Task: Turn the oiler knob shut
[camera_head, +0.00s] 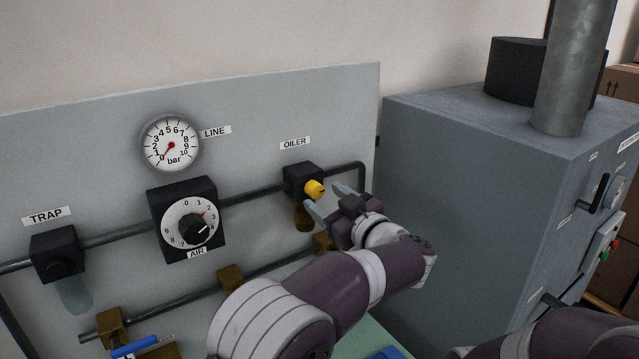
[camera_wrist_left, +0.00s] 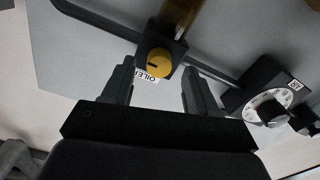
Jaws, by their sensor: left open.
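The oiler is a black block (camera_head: 296,178) with a yellow knob (camera_head: 314,189) on its front and an amber bowl (camera_head: 303,217) below, under the OILER label (camera_head: 295,143). My left gripper (camera_head: 326,199) is open and close to the yellow knob, its fingers pointing toward the panel. In the left wrist view the yellow knob (camera_wrist_left: 159,62) has a dark mark on its face and lies between and beyond the two spread fingers (camera_wrist_left: 157,88). The fingers do not appear to touch it. My right gripper is not visible; part of my right arm shows at the lower right.
The grey panel (camera_head: 262,112) carries a line gauge (camera_head: 171,143) reading near 0, a black AIR dial (camera_head: 188,222), the TRAP block (camera_head: 57,254) and dark pipes. Brass fittings (camera_head: 231,278) sit on the lower pipe. A large grey cabinet (camera_head: 470,190) stands right of the panel.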

